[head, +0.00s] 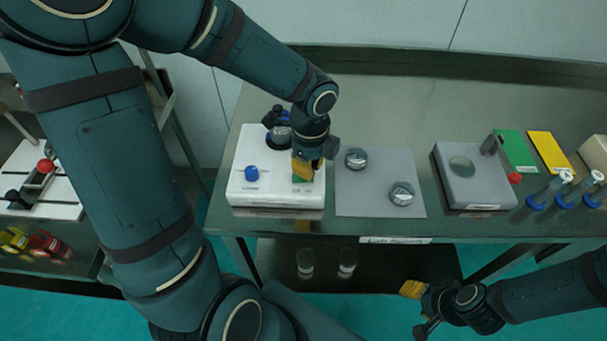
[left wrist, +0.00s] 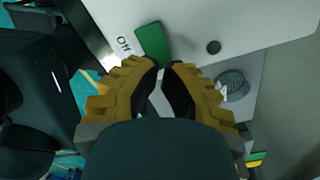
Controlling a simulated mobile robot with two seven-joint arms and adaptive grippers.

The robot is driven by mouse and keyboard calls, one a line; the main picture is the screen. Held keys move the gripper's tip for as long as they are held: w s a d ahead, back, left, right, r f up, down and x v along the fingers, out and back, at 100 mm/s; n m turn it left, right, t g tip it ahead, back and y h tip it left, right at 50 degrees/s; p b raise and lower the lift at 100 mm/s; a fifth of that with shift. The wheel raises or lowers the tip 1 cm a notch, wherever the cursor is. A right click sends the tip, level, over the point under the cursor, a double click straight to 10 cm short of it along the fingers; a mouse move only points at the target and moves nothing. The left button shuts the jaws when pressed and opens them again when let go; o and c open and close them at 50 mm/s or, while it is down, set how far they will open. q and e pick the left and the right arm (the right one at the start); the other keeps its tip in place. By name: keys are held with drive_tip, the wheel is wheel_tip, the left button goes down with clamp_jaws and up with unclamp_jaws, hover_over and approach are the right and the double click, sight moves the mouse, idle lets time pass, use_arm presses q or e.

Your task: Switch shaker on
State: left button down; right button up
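The white shaker (head: 240,192) stands on the left end of the steel bench, with a blue knob (head: 251,172) and a green rocker switch (head: 298,179) on its top. In the left wrist view the green switch (left wrist: 152,42) lies beside the printed word "Off". Which way it is tipped I cannot tell. My left gripper (head: 303,168) is over the switch, pointing down. In the left wrist view its yellow fingertips (left wrist: 164,67) are together, empty, at the switch's near end. Contact is unclear. My right gripper (head: 413,289) is in front of the bench, away from the shaker.
A grey mat (head: 376,187) with two round metal pieces (head: 402,193) lies right of the shaker. Further right are a grey device (head: 473,176), green and yellow cards (head: 549,151) and blue-based tubes (head: 565,201). A side table (head: 35,208) stands at the left.

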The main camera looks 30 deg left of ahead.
use_arm(q)
drive_tip(key=shift+f+b, duration=0.85)
drive_tip(key=shift+f, duration=0.35)
idle(0.6)
wheel_tip(320, 180, up, 3)
drive_tip(key=p, duration=0.2)
drive_tip(key=shift+p, duration=0.4)
wheel_tip(320, 180, up, 4)
drive_tip(key=p, duration=0.4)
drive_tip(key=shift+r, duration=0.1)
drive_tip(key=shift+s, duration=0.1)
